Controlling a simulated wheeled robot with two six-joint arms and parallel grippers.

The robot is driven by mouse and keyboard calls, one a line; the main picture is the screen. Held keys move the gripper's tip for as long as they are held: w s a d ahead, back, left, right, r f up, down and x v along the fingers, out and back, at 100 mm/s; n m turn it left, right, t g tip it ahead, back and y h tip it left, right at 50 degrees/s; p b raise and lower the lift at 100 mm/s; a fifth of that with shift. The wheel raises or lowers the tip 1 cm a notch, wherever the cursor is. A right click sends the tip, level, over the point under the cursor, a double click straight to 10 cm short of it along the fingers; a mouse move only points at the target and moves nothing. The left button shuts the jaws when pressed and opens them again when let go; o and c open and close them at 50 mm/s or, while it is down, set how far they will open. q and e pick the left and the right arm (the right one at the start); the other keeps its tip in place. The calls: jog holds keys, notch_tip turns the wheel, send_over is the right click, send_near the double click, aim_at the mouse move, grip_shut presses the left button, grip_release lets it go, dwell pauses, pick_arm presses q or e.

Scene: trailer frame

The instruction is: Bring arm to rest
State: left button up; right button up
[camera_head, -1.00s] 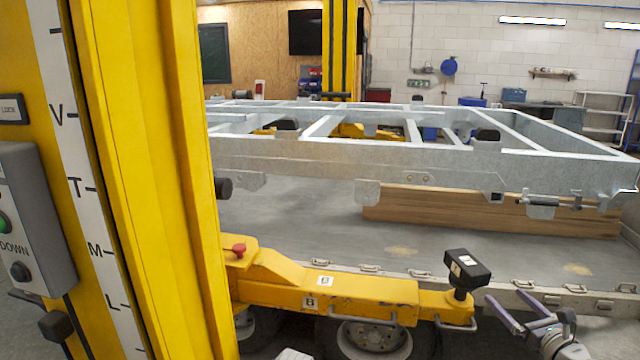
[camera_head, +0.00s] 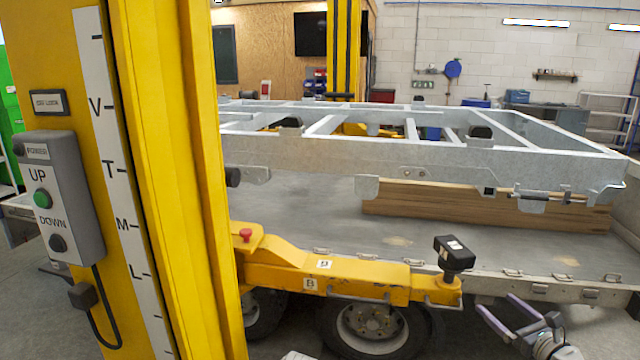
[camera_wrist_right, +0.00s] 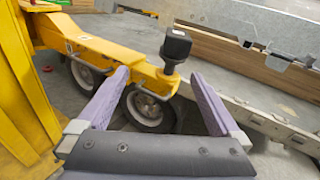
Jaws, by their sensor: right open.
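My right gripper (camera_head: 497,303) is at the lower right of the head view, with its two purple fingers apart and nothing between them. In the right wrist view its open fingers (camera_wrist_right: 159,76) point at the yellow lift arm (camera_wrist_right: 105,50). The black pad (camera_wrist_right: 175,45) on that arm's end shows beyond the fingers, apart from them. In the head view the gripper is right of and below the black pad (camera_head: 454,256) and the yellow lift arm (camera_head: 330,277). My left gripper is not in view.
A yellow lift column (camera_head: 165,180) with an UP/DOWN control box (camera_head: 62,200) stands close on the left. A trailer bed (camera_head: 310,215) with wheels (camera_head: 372,325) lies ahead. A galvanized frame (camera_head: 330,155) and wooden beams (camera_head: 420,203) are above it. Floor shows at the lower right.

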jog(key=a+f+n+g+y, duration=0.1)
jog(key=a+f+n+g, duration=0.3)
jog(key=a, duration=0.4)
jog(key=s+a+f+n+g+y, duration=0.1)
jog(key=a+f+n+g+y, duration=0.15)
jog(key=a+n, duration=0.4)
jog(key=a+f+n+g, duration=0.2)
jog(key=a+f+n, duration=0.2)
jog(key=a, duration=0.5)
jog(key=s+a+f+n+g+h, duration=0.9)
jog(key=s+a+n, duration=0.45)
jog(key=n, duration=0.55)
notch_tip(320, 180, up, 12)
jog(key=s+n+p, duration=0.2)
jog(key=p, duration=1)
jog(key=shift+s+d+f+p, duration=0.2)
jog(key=shift+d+p, duration=0.1)
jog(key=shift+d, duration=0.15)
jog(key=shift+n+t, duration=0.25)
